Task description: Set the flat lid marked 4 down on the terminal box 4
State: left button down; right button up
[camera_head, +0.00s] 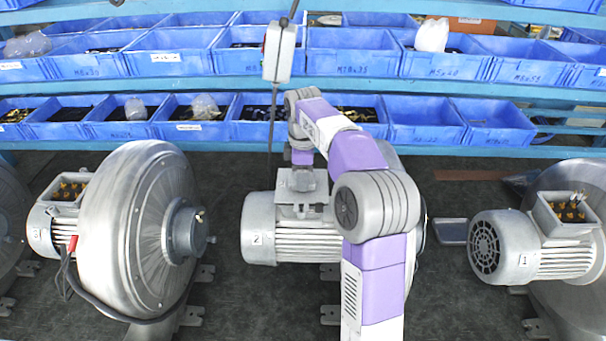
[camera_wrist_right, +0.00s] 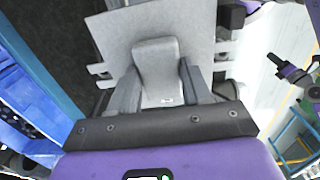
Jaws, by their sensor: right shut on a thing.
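My right gripper (camera_wrist_right: 160,88) is shut on a grey raised block in the middle of a flat light-grey lid (camera_wrist_right: 195,25). The lid's number is not readable. In the head view my right gripper (camera_head: 303,178) is over the motor marked 2 (camera_head: 285,238), and the lid shows in part beneath it (camera_head: 288,187). I cannot tell whether the lid touches anything below. I see no terminal box marked 4. A purple and dark part at the right of the wrist view may be my left arm and gripper, too small to read.
An open terminal box (camera_head: 68,190) tops the motor marked 3 (camera_head: 36,236), beside a large blower (camera_head: 135,230). Another open terminal box (camera_head: 566,212) tops the motor marked 1 (camera_head: 523,258). A grey tray (camera_head: 453,231) lies between. Blue bins and a hanging pendant (camera_head: 279,52) stand behind.

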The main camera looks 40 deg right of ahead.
jog(key=shift+f, duration=0.25)
jog(key=o, duration=1.2)
notch_tip(320, 180, up, 8)
jog(key=shift+f+p, duration=0.2)
jog(key=shift+p, duration=0.35)
